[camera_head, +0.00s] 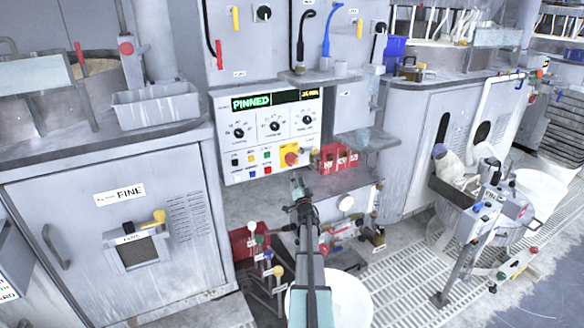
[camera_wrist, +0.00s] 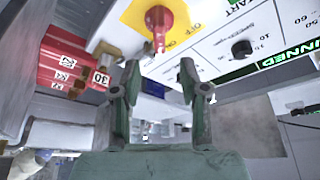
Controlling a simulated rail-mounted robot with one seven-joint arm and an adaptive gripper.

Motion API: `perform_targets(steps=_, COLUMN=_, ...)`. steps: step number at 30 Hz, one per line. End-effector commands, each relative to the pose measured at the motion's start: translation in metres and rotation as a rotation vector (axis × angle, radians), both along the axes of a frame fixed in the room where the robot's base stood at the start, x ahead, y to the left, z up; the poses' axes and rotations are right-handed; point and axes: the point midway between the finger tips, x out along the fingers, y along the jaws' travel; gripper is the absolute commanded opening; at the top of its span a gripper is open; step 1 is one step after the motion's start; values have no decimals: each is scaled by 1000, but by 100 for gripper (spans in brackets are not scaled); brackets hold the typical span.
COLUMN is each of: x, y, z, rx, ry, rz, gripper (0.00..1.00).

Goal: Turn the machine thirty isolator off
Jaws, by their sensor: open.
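A red rotary switch (camera_head: 291,158) sits on a yellow plate (camera_head: 286,150) at the lower right of the white control panel. It also shows at the top of the wrist view (camera_wrist: 160,20), with OFF lettering on the plate beside it; its exact setting I cannot tell. A tag reading 30 (camera_wrist: 101,78) shows near a red labelled box. My gripper (camera_head: 298,185) is just below the panel in the head view. In the wrist view my gripper (camera_wrist: 161,85) has its fingers apart with nothing between them, and the switch is beyond the tips, apart from them.
The red box (camera_head: 338,157) with white labels is right of the switch; it shows in the wrist view (camera_wrist: 70,62). Black knobs (camera_head: 275,126) and a PINNED display (camera_head: 252,102) are above. Coloured knobbed levers (camera_head: 262,240) stand below left. Grated floor (camera_head: 410,270) lies right.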

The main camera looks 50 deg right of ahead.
Motion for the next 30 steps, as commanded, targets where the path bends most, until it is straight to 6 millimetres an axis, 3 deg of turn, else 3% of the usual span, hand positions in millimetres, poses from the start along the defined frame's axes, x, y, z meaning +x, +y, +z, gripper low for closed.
perform_targets(steps=8, x=12, y=-14, z=4, rx=-1, ry=-6, rz=1, gripper=44)
perform_targets(steps=21, x=67, y=-61, z=23, rx=0, ry=-4, rz=2, gripper=44)
perform_targets(steps=30, x=86, y=-78, z=32, rx=0, ry=-3, rz=1, gripper=44)
